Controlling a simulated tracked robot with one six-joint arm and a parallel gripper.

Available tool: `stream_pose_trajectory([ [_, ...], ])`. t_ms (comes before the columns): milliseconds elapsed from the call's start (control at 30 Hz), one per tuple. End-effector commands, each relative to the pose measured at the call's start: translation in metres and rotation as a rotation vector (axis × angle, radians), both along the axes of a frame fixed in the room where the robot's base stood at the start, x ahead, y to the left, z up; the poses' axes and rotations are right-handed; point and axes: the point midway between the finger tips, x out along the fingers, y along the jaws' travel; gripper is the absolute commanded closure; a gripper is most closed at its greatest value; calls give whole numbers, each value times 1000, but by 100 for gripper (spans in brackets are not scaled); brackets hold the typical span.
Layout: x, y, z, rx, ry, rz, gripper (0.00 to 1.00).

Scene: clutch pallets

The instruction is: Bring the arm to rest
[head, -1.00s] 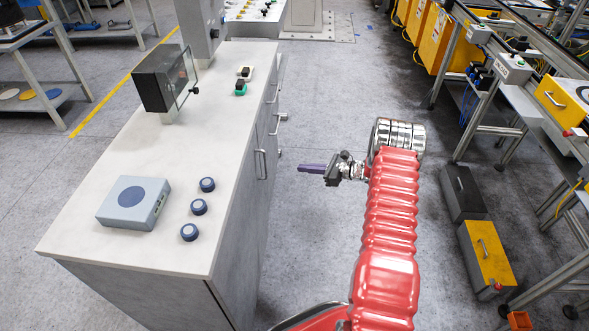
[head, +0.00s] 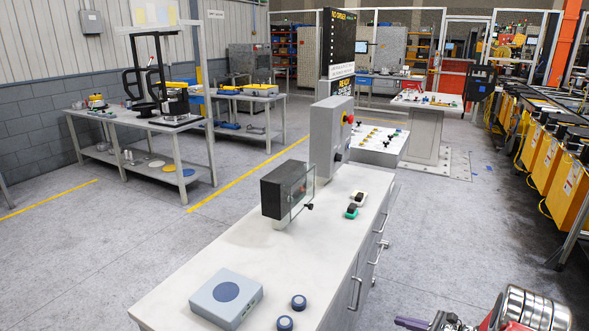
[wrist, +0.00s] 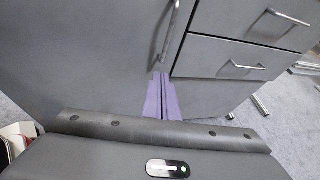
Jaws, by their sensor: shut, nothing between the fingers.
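My gripper (head: 412,323) shows at the bottom edge of the head view, to the right of the white-topped cabinet. Its purple fingers point left toward the cabinet's drawer side. In the wrist view the two purple fingers (wrist: 162,98) lie together with nothing between them. The grey cabinet front (wrist: 90,60) stands ahead of them, with drawers at the right. I cannot tell the gap between fingertips and cabinet. Part of my red arm shows at the lower right corner of the head view; the rest is out of frame.
The cabinet top (head: 240,255) carries a grey-blue box (head: 226,298), round dark knobs, and a black clear-fronted case (head: 287,190). Drawer handles (head: 357,293) stick out on the side facing my gripper. Yellow machines (head: 550,145) line the right. Floor right of the cabinet is open.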

Motion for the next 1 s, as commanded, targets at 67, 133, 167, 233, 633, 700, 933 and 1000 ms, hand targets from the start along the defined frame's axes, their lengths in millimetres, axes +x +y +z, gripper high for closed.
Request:
stream_pose_trajectory([
  [67,-16,10,-14,-26,23,43,100],
  [133,-31,18,-22,-56,38,91,100],
  [167,-37,21,-23,-68,43,110,100],
  [233,-50,28,-23,-105,52,160,100],
  [633,-105,66,20,-329,36,475,100],
  [700,-114,72,32,-373,26,537,100],
  [933,-141,91,72,-511,-15,722,100],
  [1000,-149,97,84,-551,-27,775,100],
])
